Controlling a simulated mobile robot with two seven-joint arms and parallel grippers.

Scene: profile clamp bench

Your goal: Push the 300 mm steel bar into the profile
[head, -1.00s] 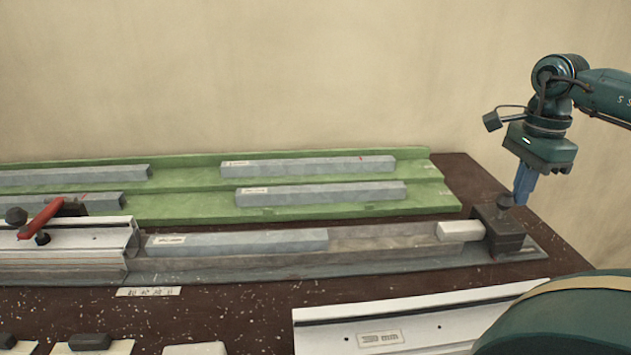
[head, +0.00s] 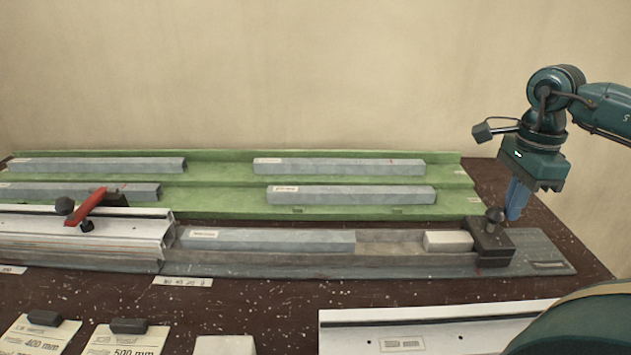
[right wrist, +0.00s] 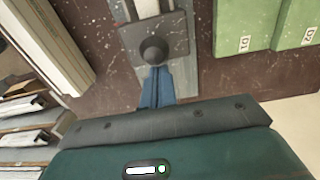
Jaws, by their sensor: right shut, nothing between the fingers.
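A grey steel bar (head: 270,241) with a small label lies in the guide channel (head: 390,258). Its left end is close to the open right end of the clamped white profile (head: 100,232); whether it reaches inside I cannot tell. A pale block (head: 447,240) sits further right, apart from the bar, against a dark slider block (head: 492,250) with a round knob (head: 494,215). My right gripper (head: 514,217) points down, blue fingers shut and empty, just right of the knob. In the right wrist view the fingertips (right wrist: 156,72) are close beside the knob (right wrist: 154,50); contact is unclear. My left gripper is out of view.
A green rack (head: 225,197) holds several grey bars behind the channel. A red clamp lever (head: 90,206) is on the profile. Another white profile (head: 430,325) lies in front. Cards (head: 130,340) with dark weights lie front left. Bare bench shows right of the rack.

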